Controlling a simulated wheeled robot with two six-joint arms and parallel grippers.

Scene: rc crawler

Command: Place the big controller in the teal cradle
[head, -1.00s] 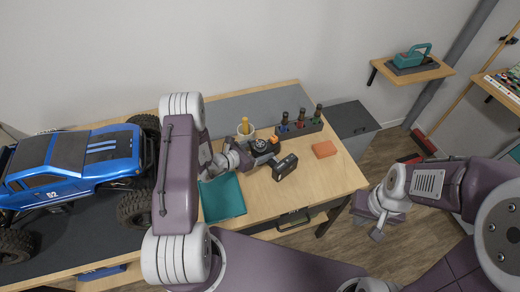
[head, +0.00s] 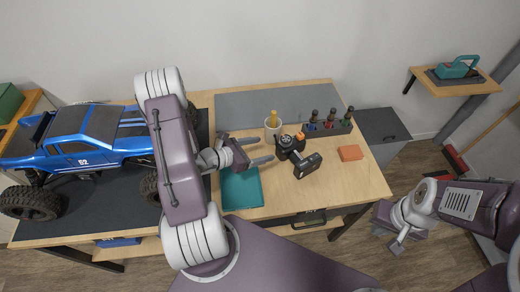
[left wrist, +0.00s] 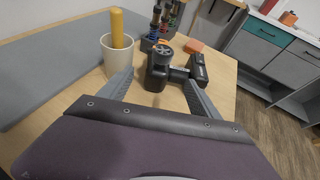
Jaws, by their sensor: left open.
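The big controller (head: 303,163) is black with a round wheel and lies on its side on the wooden bench. It also shows in the left wrist view (left wrist: 160,71), ahead of my gripper. The teal cradle (head: 241,190) is a flat teal tray on the bench, left of and nearer than the controller; nothing is seen in it. My left gripper (head: 265,150) is open and empty, low over the bench, its fingers pointing at the controller from the left. In the left wrist view its fingers (left wrist: 158,88) spread either side of the controller. My right gripper (head: 396,245) hangs off the bench's right side; its jaws are unclear.
A white cup (head: 272,130) with a yellow handle stands close behind my left gripper. A blue truck (head: 85,145) fills the left. The bench front right of the cradle is clear.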

